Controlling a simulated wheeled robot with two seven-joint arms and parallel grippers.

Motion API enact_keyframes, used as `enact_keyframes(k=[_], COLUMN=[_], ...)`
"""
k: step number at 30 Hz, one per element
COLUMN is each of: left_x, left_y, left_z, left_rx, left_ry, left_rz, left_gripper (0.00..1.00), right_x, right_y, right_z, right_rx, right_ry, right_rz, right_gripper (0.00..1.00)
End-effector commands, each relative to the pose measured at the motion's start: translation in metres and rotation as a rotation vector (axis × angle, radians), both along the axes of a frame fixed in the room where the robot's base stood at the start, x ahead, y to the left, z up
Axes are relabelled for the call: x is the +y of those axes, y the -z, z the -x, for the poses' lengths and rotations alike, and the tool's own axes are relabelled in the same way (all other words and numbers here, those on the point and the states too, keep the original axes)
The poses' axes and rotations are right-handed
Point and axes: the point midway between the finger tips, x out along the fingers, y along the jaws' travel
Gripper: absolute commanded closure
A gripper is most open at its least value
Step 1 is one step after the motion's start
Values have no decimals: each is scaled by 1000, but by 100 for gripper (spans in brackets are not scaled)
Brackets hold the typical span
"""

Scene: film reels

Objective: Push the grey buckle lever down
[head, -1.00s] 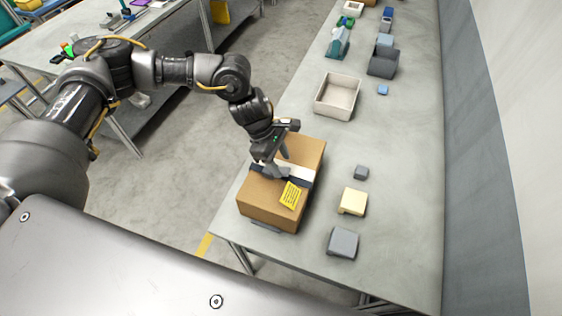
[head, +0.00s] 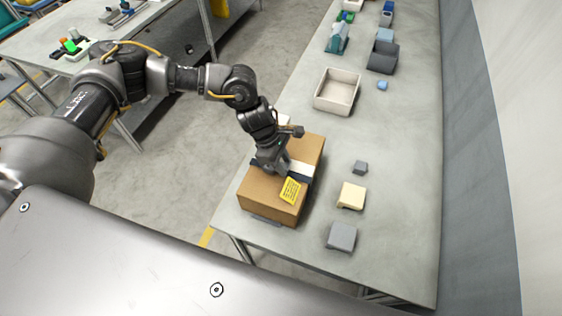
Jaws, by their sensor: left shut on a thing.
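A cardboard box (head: 262,198) stands on the near left edge of the long grey table. A dark strap (head: 305,175) with a white label beside it crosses its top, and a yellow label (head: 290,191) sits on the near side. My left gripper (head: 280,167) reaches down onto the box top at the strap. It is shut on the grey buckle lever, which the fingers mostly hide, so its exact tilt cannot be told. My right gripper is not in view.
Right of the box lie a small grey block (head: 360,167), a cream block (head: 351,195) and a grey block (head: 342,236). A beige open bin (head: 337,92) stands behind. A wall bounds the table's right side. Bare table lies between the blocks and the wall.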

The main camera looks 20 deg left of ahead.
Motion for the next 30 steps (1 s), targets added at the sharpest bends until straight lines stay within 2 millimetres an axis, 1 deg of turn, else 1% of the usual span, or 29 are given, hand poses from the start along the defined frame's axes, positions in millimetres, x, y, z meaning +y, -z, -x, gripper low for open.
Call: enact_keyframes(k=[2, 5, 12, 15, 19, 28, 29, 30], left_x=[-2, -6, -13, -14, -15, -14, -13, -13], left_y=[2, 6, 16, 16, 14, 13, 13, 13], left_z=[0, 0, 0, 0, 1, 1, 1, 1], left_rx=[-1, -7, -30, -34, -36, -35, -35, -35], left_ry=[3, 7, 7, 5, 3, 2, 1, 1], left_rz=[-18, -89, -365, -442, -492, -499, -498, -498], left_gripper=[94, 94, 94, 94, 94, 94, 69, 63], right_x=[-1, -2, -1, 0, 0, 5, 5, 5], right_y=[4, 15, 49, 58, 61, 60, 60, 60], right_z=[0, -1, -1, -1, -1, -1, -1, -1], right_rx=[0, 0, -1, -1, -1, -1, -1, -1], right_ry=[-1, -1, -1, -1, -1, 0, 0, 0], right_rz=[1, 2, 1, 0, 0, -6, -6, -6], right_gripper=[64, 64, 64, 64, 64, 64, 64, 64])
